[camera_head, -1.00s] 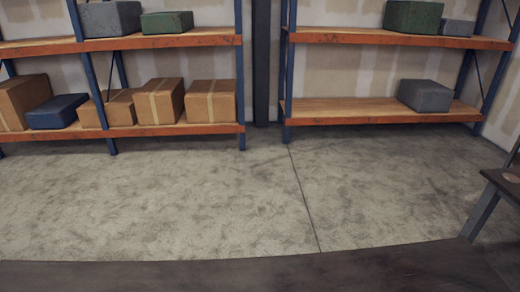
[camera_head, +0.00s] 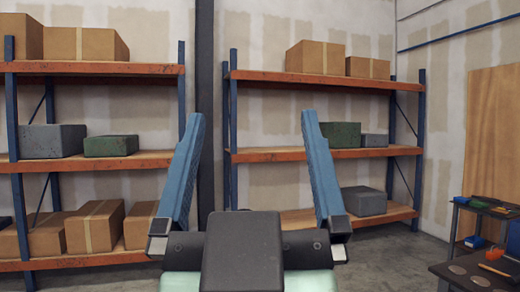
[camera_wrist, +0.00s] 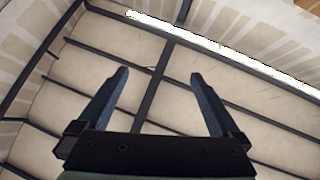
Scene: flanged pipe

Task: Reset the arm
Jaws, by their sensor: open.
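My gripper (camera_head: 250,130) is raised in the middle of the head view, its two blue fingers pointing up and spread wide apart. Nothing is between the fingers. In the wrist view my gripper (camera_wrist: 158,82) also shows open and empty, against the ceiling with its dark beams (camera_wrist: 152,95) and a bright strip light (camera_wrist: 215,48).
A shelf rack (camera_head: 85,162) with boxes stands behind on the left, and another rack (camera_head: 310,155) on the right. A dark table (camera_head: 455,275) and a small stand with coloured bins (camera_head: 485,207) are at the right edge. Bare floor (camera_head: 425,250) shows between rack and table.

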